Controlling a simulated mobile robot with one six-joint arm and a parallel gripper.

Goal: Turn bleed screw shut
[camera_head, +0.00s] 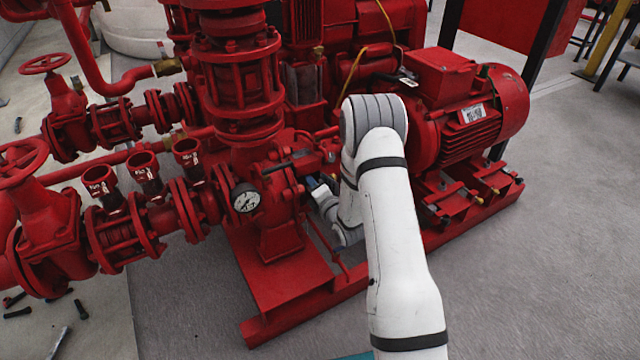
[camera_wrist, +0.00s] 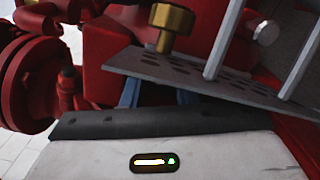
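A brass knob with a wide round head and a narrower stem (camera_wrist: 168,28) shows at the top middle of the wrist view; it may be the bleed screw. I cannot pick it out surely in the head view. My gripper (camera_head: 315,184) reaches in beside the red pump casing (camera_head: 278,190), left of my white arm. In the wrist view, parts of its blue fingers show below the knob, partly behind a grey perforated plate. The fingertips are hidden, so I cannot see whether they touch anything or how far apart they are.
The grey perforated plate (camera_wrist: 190,75) with pale rods crosses close before my wrist. A red motor (camera_head: 470,110) stands to the right. A pressure gauge (camera_head: 246,198) and red valves and pipes lie to the left. Grey floor at the right front (camera_head: 540,270) is clear.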

